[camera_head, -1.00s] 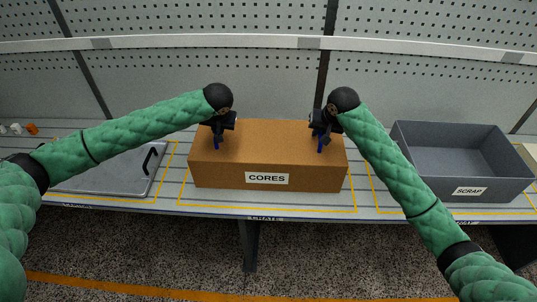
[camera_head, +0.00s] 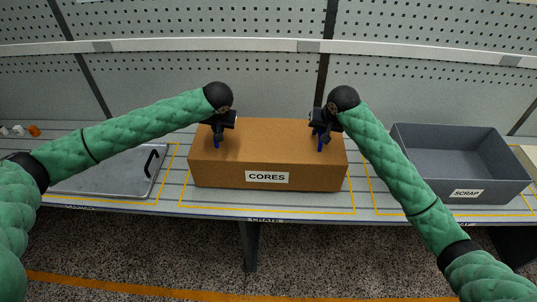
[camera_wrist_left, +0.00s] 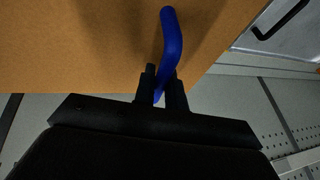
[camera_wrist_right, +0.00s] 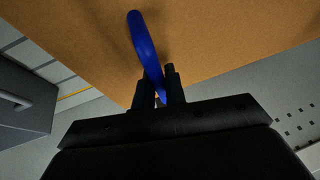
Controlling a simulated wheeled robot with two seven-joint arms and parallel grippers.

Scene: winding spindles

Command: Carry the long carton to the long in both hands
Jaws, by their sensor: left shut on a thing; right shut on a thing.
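The long brown carton (camera_head: 240,155), labelled CORES, is level in the middle of the head view, over the outlined area of the table marked CRATE. It has a blue handle near each end of its top. My left gripper (camera_head: 217,135) is shut on the left blue handle (camera_wrist_left: 172,40). My right gripper (camera_head: 321,137) is shut on the right blue handle (camera_wrist_right: 142,38). The carton hides most of the outlined area. I cannot tell whether its underside touches the table.
A grey bin (camera_head: 458,184) labelled SCRAP stands to the right. A grey flat panel with a black handle (camera_head: 151,163) lies to the left. Small white and orange items (camera_head: 33,130) sit at the far left. A pegboard wall (camera_head: 420,85) rises behind.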

